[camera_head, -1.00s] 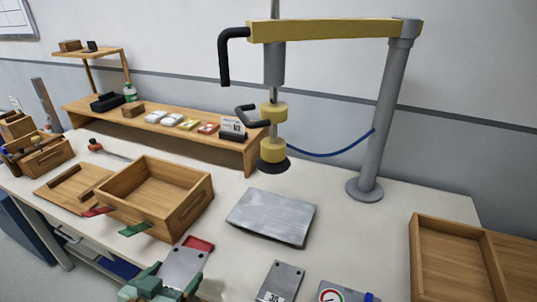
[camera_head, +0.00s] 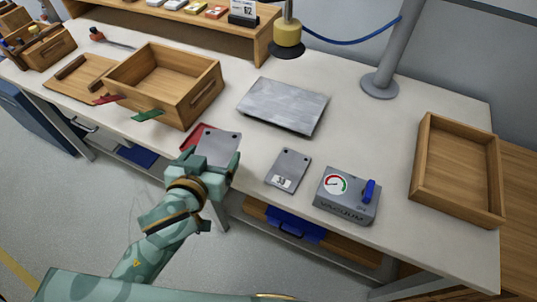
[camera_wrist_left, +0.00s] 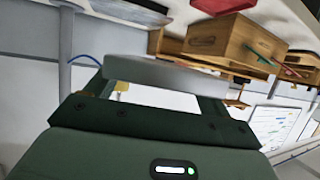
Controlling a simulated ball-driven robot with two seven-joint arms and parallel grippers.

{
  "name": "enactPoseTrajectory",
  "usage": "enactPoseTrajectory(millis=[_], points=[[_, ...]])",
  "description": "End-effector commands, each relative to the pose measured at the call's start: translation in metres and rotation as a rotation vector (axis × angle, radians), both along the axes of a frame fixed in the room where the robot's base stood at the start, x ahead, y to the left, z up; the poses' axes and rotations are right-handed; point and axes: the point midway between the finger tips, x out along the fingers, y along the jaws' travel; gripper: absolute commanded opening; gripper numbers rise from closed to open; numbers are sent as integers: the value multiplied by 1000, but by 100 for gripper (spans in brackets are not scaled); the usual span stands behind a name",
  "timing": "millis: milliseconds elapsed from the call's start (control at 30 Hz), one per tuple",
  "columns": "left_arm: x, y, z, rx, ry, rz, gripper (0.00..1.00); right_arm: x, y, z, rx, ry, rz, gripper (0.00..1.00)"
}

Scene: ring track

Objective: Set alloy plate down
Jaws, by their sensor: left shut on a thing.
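My left gripper (camera_head: 208,178) is shut on a grey metal plate with small holes (camera_head: 217,148), gripping its near end at the table's front edge. The plate also shows edge-on between the fingers in the left wrist view (camera_wrist_left: 165,74). It partly covers a red flat piece (camera_head: 197,136) in the head view. I cannot tell whether the plate touches the table. A second grey plate with a white label (camera_head: 291,164) lies to its right. My right gripper is not in view.
A large grey slab (camera_head: 283,105) lies behind the plates. A gauge box with a blue lever (camera_head: 347,196) stands to the right. An open wooden box (camera_head: 205,92) is at left, an empty wooden tray (camera_head: 425,165) at far right. A suction lifter (camera_head: 287,42) hangs behind.

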Motion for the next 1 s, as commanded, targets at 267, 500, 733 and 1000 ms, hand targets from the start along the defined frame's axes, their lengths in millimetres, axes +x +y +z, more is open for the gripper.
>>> enactPoseTrajectory(millis=[267,500,733,1000], points=[[-11,-66,-41,-3,-9,-205,43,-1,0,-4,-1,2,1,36],[3,-72,-37,0,-9,-264,43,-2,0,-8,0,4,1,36],[61,-59,-67,2,-8,-266,43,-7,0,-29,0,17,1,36],[111,-48,-114,-1,-3,-264,43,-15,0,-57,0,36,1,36]])
